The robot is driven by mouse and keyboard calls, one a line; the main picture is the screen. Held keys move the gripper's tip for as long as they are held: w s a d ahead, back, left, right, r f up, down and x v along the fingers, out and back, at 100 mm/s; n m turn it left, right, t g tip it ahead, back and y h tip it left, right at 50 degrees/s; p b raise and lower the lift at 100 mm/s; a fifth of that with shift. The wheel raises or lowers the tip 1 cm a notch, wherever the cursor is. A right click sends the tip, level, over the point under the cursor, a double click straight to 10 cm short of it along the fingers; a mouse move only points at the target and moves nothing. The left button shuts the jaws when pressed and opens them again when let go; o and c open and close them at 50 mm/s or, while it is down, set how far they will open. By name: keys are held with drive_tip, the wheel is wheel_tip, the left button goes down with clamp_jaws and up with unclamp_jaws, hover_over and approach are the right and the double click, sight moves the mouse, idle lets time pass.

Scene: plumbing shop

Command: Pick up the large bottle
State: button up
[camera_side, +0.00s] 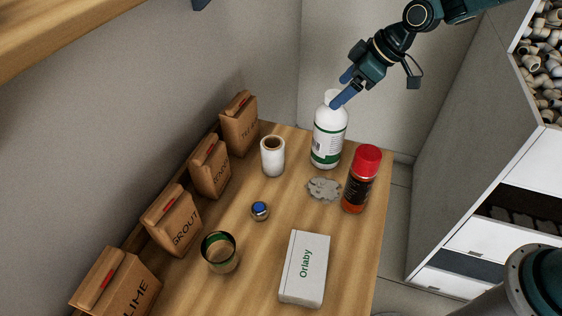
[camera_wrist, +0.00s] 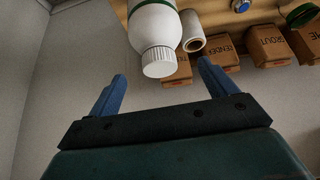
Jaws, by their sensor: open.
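The large bottle (camera_side: 328,140) is white with a green and white label and stands upright near the far end of the wooden table. In the wrist view its white body and ribbed cap (camera_wrist: 158,60) show just beyond my fingers. My gripper (camera_side: 342,88) has blue fingers and is open and empty at the height of the bottle's top. In the side view one finger covers part of the cap. In the wrist view the fingers (camera_wrist: 162,84) are spread to either side of the cap. I cannot tell whether they touch it.
Beside the bottle are a white roll (camera_side: 272,156), a grey flat piece (camera_side: 323,188) and a red-capped bottle (camera_side: 360,180). A white box (camera_side: 304,268), a green-rimmed cup (camera_side: 220,252) and a small blue-topped item (camera_side: 260,210) lie nearer. Paper bags (camera_side: 172,220) line the left edge.

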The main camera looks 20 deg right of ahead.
sight(329, 131)
drive_tip(key=shift+w+a+f, duration=0.1)
drive_tip(key=shift+f, duration=0.2)
drive_tip(key=shift+x, duration=2.6)
drive_tip(key=shift+c, duration=0.2)
